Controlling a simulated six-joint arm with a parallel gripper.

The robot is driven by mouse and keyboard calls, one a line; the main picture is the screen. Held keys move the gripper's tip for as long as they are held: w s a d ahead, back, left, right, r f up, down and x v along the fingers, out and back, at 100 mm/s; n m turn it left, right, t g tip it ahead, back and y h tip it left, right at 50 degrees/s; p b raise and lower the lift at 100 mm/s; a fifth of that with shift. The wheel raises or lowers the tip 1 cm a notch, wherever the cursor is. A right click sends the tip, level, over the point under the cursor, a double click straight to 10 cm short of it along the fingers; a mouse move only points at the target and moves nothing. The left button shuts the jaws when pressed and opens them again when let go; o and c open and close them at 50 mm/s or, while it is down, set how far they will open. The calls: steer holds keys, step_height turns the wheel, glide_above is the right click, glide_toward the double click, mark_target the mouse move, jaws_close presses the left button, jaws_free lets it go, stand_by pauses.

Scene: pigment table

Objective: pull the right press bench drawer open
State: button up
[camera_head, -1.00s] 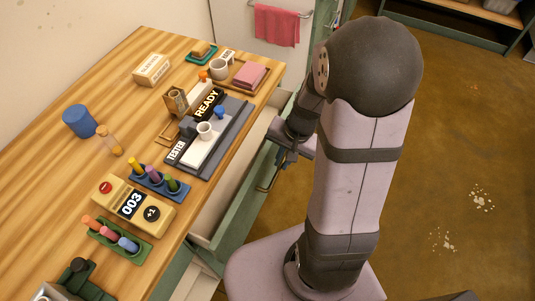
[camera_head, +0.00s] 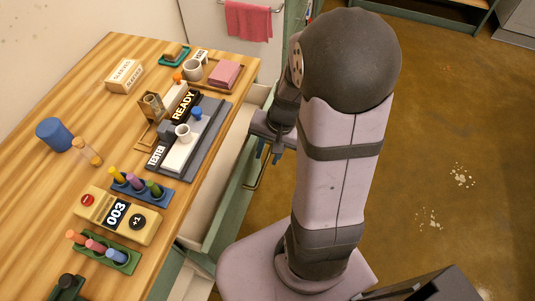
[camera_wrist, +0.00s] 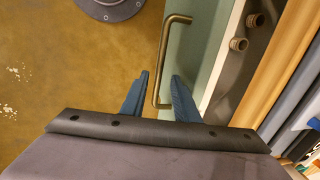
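The green press bench drawer (camera_head: 228,208) stands out from under the table's right edge, its inside partly showing. Its brass handle (camera_head: 259,172) is on the front; the handle (camera_wrist: 165,62) and the pale green front (camera_wrist: 199,45) also show in the wrist view. My gripper (camera_head: 269,154) hangs beside the upper part of the handle. In the wrist view my gripper (camera_wrist: 160,88) has its blue fingers apart, with the handle's near end between them in the picture. I cannot tell whether the fingers touch it. My arm hides part of the area.
Small brass-coloured round pieces (camera_wrist: 239,44) show in the drawer. A pink towel (camera_head: 248,20) hangs behind. The floor (camera_head: 440,130) at right is clear.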

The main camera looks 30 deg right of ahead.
steer(key=shift+s+d+r+p, duration=0.1)
steer(key=shift+s+d+r, duration=0.05)
steer(key=shift+r, duration=0.8)
steer(key=shift+s+d+r+p, duration=0.1)
steer(key=shift+r+p, duration=0.05)
steer(key=shift+r, duration=0.8)
steer(key=shift+s+d+r+p, duration=0.1)
steer(key=shift+s+d+r, duration=0.05)
steer(key=shift+r, duration=0.8)
steer(key=shift+r, duration=0.1)
steer(key=p, duration=0.4)
steer(key=shift+w+r, duration=0.1)
steer(key=shift+r, duration=0.2)
steer(key=shift+d+f+p, duration=0.2)
steer(key=shift+f+p, duration=0.1)
steer(key=shift+p, duration=0.7)
steer(key=shift+w+a+f+b, duration=0.2)
steer(key=shift+f+b, duration=0.1)
steer(key=shift+f, duration=0.95)
steer(key=shift+w+a+f+b, duration=0.15)
steer(key=shift+f+b, duration=0.2)
steer(key=shift+f, duration=0.9)
steer(key=shift+w+a+f+b, duration=0.2)
steer(key=shift+f+b, duration=0.1)
steer(key=shift+f, duration=0.95)
jaws_close()
